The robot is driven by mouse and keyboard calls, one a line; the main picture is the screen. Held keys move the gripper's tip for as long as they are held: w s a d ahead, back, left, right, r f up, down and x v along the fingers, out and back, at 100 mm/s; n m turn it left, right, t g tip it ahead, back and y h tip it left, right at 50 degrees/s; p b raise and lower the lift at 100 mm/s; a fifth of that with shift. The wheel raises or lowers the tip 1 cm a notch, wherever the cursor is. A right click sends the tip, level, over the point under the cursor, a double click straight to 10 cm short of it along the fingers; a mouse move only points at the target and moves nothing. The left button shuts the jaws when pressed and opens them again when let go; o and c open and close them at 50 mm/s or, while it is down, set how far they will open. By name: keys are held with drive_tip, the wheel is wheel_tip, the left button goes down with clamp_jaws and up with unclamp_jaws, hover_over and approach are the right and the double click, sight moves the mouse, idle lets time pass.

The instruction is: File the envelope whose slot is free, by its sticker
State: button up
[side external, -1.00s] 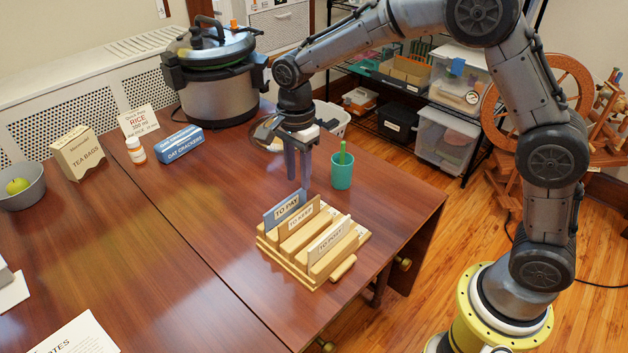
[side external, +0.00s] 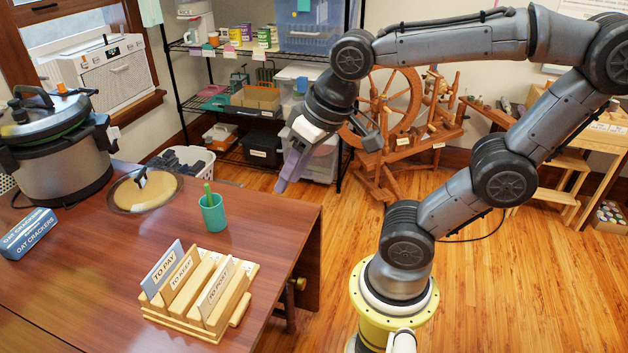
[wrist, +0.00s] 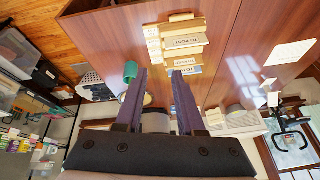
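A wooden letter rack (side external: 166,318) stands on the table, with upright dividers labelled TO PAY, TO KEEP and TO POST. A blue upright piece (side external: 160,262) bears the TO PAY label, and a whitish one (side external: 216,284) bears TO POST. The room behind TO KEEP looks bare, though I cannot see fully into the slots. The rack also shows in the wrist view (wrist: 154,46). No loose envelope or sticker can be made out for certain. My gripper (side external: 281,187) is raised beyond the table's right edge, away from the rack. In the wrist view its purple fingers (wrist: 159,72) are apart and empty.
A teal cup (side external: 212,214) stands behind the rack, near a glass lid (side external: 147,190). A pressure cooker (side external: 55,160) and an oat crackers box (side external: 28,233) are at left. White paper (wrist: 290,53) lies on the table in the wrist view. Shelves stand behind.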

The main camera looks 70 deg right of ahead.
drive_tip(key=s+n, duration=0.1)
drive_tip(key=s, duration=0.1)
drive_tip(key=s+f+n, duration=0.1)
drive_tip(key=shift+s+d+f+n+t, duration=0.1)
drive_tip(key=shift+s+d+n+t, duration=0.2)
drive_tip(key=shift+s+t, duration=0.1)
